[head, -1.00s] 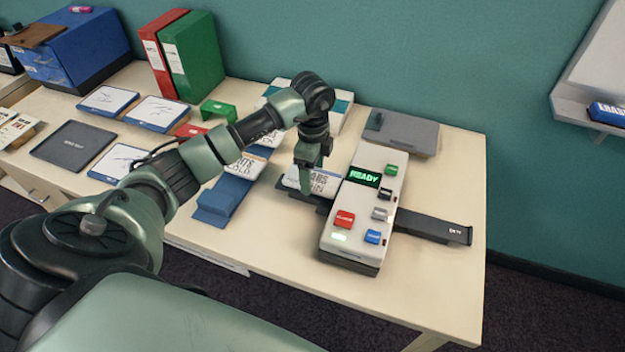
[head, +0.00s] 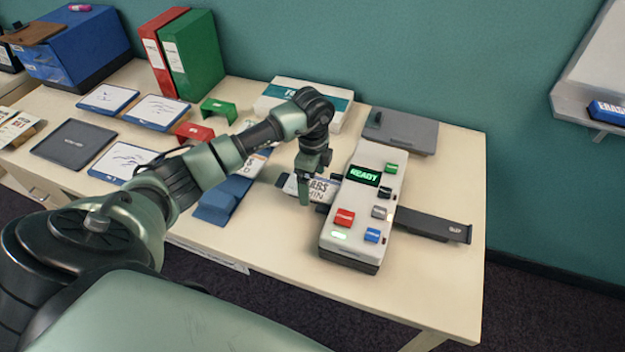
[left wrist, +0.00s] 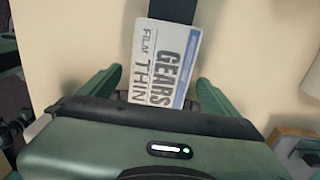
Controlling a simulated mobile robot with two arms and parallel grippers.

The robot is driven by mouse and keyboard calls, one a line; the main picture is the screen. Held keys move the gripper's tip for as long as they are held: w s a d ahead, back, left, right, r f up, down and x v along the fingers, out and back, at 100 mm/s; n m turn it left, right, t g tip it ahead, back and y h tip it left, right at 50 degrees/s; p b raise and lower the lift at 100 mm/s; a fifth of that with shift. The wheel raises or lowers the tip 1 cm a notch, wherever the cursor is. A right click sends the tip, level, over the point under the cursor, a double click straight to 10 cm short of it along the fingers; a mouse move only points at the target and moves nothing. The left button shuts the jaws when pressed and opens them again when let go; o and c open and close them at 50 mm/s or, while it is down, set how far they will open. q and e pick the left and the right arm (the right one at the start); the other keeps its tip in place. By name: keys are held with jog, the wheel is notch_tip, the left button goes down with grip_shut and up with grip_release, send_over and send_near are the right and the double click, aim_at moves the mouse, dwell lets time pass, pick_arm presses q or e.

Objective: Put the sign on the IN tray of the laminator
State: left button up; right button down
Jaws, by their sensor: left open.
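The sign (head: 319,189) is a white card with a blue edge and dark lettering. It lies over the dark IN tray (head: 322,209) on the left side of the laminator (head: 350,230), slightly askew. The laminator's display reads READY. My right gripper is not in view.
A dark tray (head: 435,226) sticks out from the laminator's right side. A blue holder (head: 225,198) with cards stands left of the sign. A grey box (head: 402,132) and a white-and-teal box (head: 290,92) are behind. The table's front right is clear.

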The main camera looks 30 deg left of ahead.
aim_at(312, 186)
pick_arm(q)
jog(key=shift+r, duration=0.55)
notch_tip(312, 186, up, 11)
jog(key=b, duration=0.1)
jog(key=shift+r+b, duration=0.15)
jog(key=shift+b, duration=0.15)
jog(key=shift+s, duration=0.1)
